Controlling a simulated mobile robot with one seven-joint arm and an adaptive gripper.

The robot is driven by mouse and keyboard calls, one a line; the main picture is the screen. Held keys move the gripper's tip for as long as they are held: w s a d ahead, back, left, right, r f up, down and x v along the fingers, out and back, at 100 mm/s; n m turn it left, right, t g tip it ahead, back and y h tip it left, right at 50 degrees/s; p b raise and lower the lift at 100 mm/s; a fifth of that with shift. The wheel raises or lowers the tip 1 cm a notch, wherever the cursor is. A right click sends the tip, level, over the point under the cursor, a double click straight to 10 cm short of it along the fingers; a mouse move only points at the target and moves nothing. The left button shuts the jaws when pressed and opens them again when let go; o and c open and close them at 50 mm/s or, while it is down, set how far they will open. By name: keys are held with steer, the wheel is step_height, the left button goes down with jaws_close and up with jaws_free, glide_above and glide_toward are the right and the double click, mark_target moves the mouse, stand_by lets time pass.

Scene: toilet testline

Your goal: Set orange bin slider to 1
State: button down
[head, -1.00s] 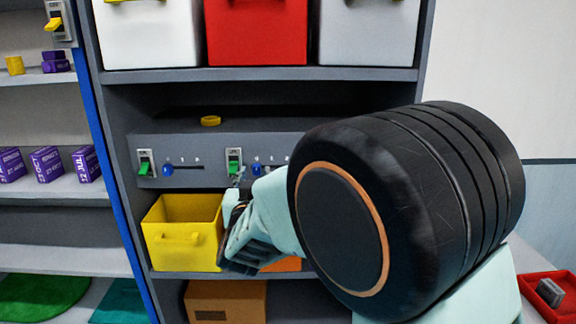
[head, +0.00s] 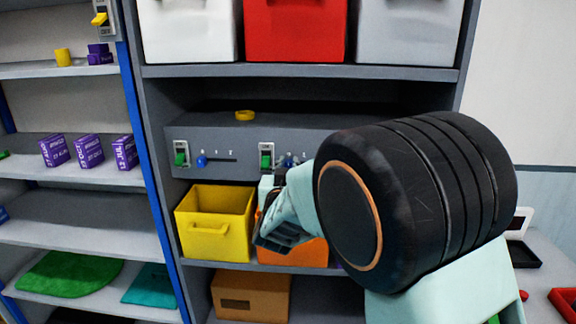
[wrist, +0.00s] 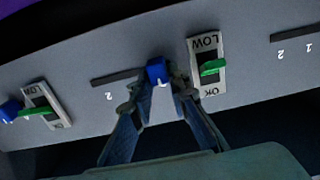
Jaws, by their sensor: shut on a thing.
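The orange bin (head: 308,250) sits on the shelf below the grey control panel, partly hidden by my arm. Above it is a blue slider knob (head: 288,161) just right of a green switch (head: 266,158). My gripper (wrist: 158,88) is shut on the blue slider knob (wrist: 157,70), with one finger on each side. In the wrist view, which is upside down, the knob is at the right end of the visible slot (wrist: 112,77).
The yellow bin (head: 215,225) stands left of the orange bin, below another blue slider (head: 202,161). White, red and grey bins fill the shelf above. A cardboard box (head: 250,297) sits below.

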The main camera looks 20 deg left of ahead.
steer(key=shift+d, duration=0.1)
steer(key=shift+w+d+f+b, duration=0.1)
steer(key=shift+d+b, duration=0.15)
steer(key=shift+b, duration=0.15)
steer(key=d+b, duration=0.1)
steer(key=d, duration=0.2)
steer(key=shift+w+d+b, duration=0.1)
steer(key=shift+w+b, duration=0.2)
steer(key=shift+b, duration=0.1)
steer(key=c, duration=1.8)
jaws_free()
steer(key=shift+c, duration=0.2)
steer(key=v, duration=1.2)
